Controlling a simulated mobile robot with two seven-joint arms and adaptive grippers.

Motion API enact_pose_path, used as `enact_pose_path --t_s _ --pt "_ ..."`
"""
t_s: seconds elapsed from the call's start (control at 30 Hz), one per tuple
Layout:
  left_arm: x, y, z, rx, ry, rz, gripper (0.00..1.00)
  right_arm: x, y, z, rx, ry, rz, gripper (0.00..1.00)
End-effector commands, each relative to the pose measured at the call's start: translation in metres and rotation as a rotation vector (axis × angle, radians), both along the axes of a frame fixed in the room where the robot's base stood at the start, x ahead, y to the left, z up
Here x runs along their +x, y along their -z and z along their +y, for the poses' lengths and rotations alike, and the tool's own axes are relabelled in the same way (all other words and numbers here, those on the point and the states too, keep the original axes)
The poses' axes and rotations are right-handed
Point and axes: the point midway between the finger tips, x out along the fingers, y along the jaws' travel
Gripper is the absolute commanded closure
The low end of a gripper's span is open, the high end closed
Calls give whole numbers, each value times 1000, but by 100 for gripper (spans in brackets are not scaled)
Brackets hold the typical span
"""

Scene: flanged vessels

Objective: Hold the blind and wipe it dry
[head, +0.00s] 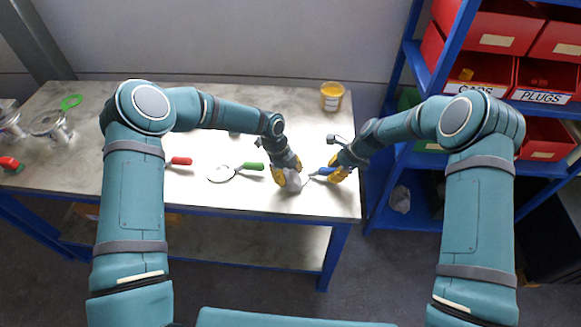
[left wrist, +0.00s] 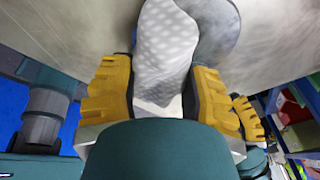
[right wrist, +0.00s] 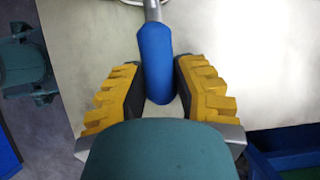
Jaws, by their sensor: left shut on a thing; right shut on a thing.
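A blind with a blue handle (head: 325,171) is held over the right part of the table. My right gripper (head: 337,174) is shut on that handle, which also shows between its fingers in the right wrist view (right wrist: 155,62). A metal stem (right wrist: 152,10) runs on from the handle. My left gripper (head: 284,179) is shut on a pale dotted wipe (left wrist: 165,45), which also shows in the head view (head: 295,181). The blind's grey disc (left wrist: 217,35) shows beside and partly behind the wipe in the left wrist view. I cannot tell how firmly they touch.
A green-handled blind (head: 252,166) and a red handle (head: 181,160) lie left on the table (head: 330,204). A yellow tub (head: 331,97) stands at the back. Flanged vessels (head: 48,124) stand far left. Blue shelving with red bins (head: 543,80) is at the right.

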Motion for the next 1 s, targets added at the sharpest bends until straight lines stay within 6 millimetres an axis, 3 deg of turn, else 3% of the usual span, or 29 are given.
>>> enact_pose_path --t_s 0.63,0.77,1.0 --pt "56 0 8 -1 -1 0 84 -1 1 0 -1 -1 2 99" --pt "56 -21 9 1 1 -3 84 -1 1 0 -1 -1 2 98" --pt "56 -40 8 -1 1 -1 84 -1 1 0 -1 -1 2 99"
